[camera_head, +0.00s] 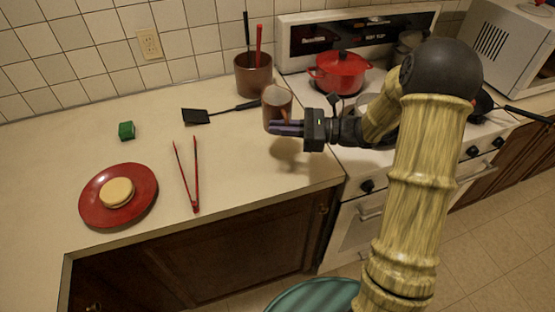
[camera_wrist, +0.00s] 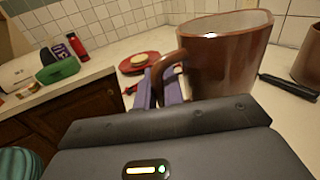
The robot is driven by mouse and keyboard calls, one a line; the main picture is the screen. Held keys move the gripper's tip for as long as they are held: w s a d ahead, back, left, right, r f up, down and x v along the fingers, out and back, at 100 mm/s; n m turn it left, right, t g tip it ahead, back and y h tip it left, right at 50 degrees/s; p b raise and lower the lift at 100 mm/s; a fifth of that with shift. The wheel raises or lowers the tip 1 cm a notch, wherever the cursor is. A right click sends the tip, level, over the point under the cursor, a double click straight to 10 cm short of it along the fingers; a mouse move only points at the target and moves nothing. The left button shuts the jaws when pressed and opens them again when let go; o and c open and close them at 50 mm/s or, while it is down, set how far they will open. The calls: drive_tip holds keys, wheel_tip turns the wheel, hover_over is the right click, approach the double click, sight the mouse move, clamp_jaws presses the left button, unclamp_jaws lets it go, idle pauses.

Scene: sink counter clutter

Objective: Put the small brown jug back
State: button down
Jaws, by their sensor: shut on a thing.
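The small brown jug (camera_head: 277,101) is upright near the right end of the counter, in front of the stove side. A shadow lies on the counter below it, so it looks held above the surface. My gripper (camera_head: 284,128) is shut on the jug, and the purple fingers partly hide its lower part. In the wrist view the jug (camera_wrist: 228,62) fills the upper middle, and its handle (camera_wrist: 166,65) lies at the fingers of my gripper (camera_wrist: 160,92). The jug's inside is pale, and I cannot see its base.
A brown utensil crock (camera_head: 254,76) stands behind the jug. A black spatula (camera_head: 198,116), red tongs (camera_head: 186,175), a green block (camera_head: 126,130) and a red plate (camera_head: 90,208) with a round bun lie left. A red pot (camera_head: 340,74) sits on the stove.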

drive_tip(key=shift+f, duration=0.35)
drive_tip(key=shift+f, duration=3.1)
drive_tip(key=shift+f, duration=1.85)
drive_tip(key=shift+f, duration=0.1)
drive_tip(key=c, duration=1.5)
unclamp_jaws()
drive_tip(key=d, duration=0.4)
drive_tip(key=s+d+b, duration=0.1)
drive_tip(key=d, duration=0.7)
drive_tip(key=shift+s, duration=0.3)
